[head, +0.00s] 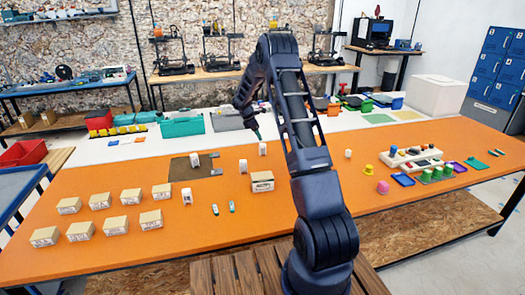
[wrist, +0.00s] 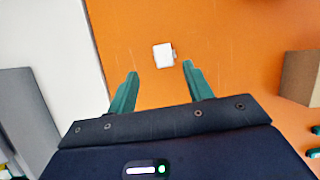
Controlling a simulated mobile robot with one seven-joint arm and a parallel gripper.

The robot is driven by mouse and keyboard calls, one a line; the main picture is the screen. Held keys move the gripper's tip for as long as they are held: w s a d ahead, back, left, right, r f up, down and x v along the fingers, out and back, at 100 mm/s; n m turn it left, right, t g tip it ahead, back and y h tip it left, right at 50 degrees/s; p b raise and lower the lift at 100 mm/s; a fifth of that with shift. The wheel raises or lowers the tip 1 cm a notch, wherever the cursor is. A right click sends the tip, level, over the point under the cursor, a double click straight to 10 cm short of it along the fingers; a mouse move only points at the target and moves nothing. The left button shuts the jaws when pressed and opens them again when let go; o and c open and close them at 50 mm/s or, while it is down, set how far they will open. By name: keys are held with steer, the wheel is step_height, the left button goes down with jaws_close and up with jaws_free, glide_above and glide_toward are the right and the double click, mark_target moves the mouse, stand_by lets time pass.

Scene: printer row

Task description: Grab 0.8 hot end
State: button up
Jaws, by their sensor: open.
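My gripper (wrist: 160,69) is open, with two teal fingers apart and nothing between them. In the wrist view a small white block (wrist: 163,56) with a small nub on one side lies on the orange table just beyond the fingertips. In the head view my gripper (head: 257,132) hangs just above a similar white block (head: 262,148). More small white pieces stand nearby: one (head: 243,165) just in front, one (head: 195,160) by a dark mat, one (head: 187,196) nearer, and one (head: 348,153) to the right. I cannot read any size marking, so which is the 0.8 hot end is unclear.
An open cardboard box (head: 262,182) stands in front of the gripper; several closed boxes (head: 131,197) stand at left. Two small teal-and-white items (head: 223,209) lie in front. Bins (head: 183,127) line the back strip.

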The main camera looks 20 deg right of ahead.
mark_target(262, 144)
steer(key=x, duration=0.9)
steer(key=shift+s+f, duration=0.25)
steer(key=c, duration=0.8)
steer(key=shift+r, duration=0.1)
